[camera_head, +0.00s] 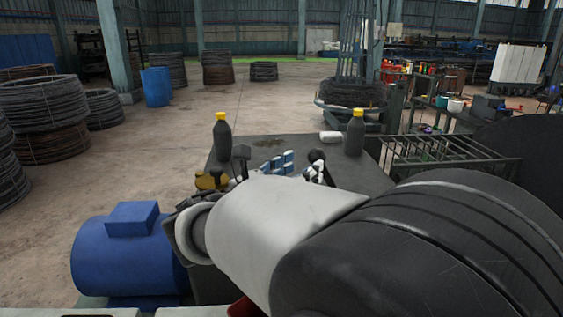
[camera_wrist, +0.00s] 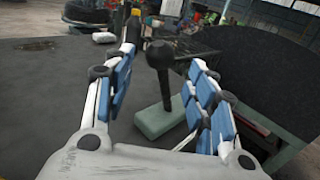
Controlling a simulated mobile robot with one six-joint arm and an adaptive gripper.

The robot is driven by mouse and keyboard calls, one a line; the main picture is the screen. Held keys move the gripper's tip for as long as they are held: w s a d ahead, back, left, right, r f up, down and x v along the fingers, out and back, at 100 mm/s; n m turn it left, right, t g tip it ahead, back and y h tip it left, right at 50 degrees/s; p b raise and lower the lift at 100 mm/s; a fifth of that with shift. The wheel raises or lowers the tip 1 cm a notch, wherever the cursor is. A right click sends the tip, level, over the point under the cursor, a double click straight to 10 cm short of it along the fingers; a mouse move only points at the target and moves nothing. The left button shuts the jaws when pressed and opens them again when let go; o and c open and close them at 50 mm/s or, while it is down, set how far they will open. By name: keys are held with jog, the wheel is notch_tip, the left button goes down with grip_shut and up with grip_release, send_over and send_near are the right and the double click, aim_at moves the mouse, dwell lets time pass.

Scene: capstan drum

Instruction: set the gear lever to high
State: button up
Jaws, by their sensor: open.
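The gear lever (camera_wrist: 161,75) has a black shaft and round knob and rises from a grey-green base block (camera_wrist: 160,120). In the wrist view it stands between the two blue-padded fingers of my gripper (camera_wrist: 162,62), with visible gaps on both sides. My gripper is open, and I see no contact with the lever. In the head view my gripper (camera_head: 285,163) is partly hidden behind my arm; a black knob (camera_head: 317,156), apparently the gear lever's, shows beside the blue pads. The lever's position marks are not readable.
Two dark bottles with yellow caps (camera_head: 222,138) (camera_head: 354,133) and a white item (camera_head: 331,137) stand on the dark table (camera_head: 275,143). Another black lever (camera_head: 241,155) stands left of my gripper. A large dark drum (camera_wrist: 265,75) is at the right. A blue motor (camera_head: 125,250) sits front left.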

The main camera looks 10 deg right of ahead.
aim_at(312, 161)
jog(key=b+x, duration=0.1)
jog(key=x, duration=0.6)
jog(key=shift+w+f, duration=0.1)
jog(key=shift+c, duration=0.5)
grip_shut()
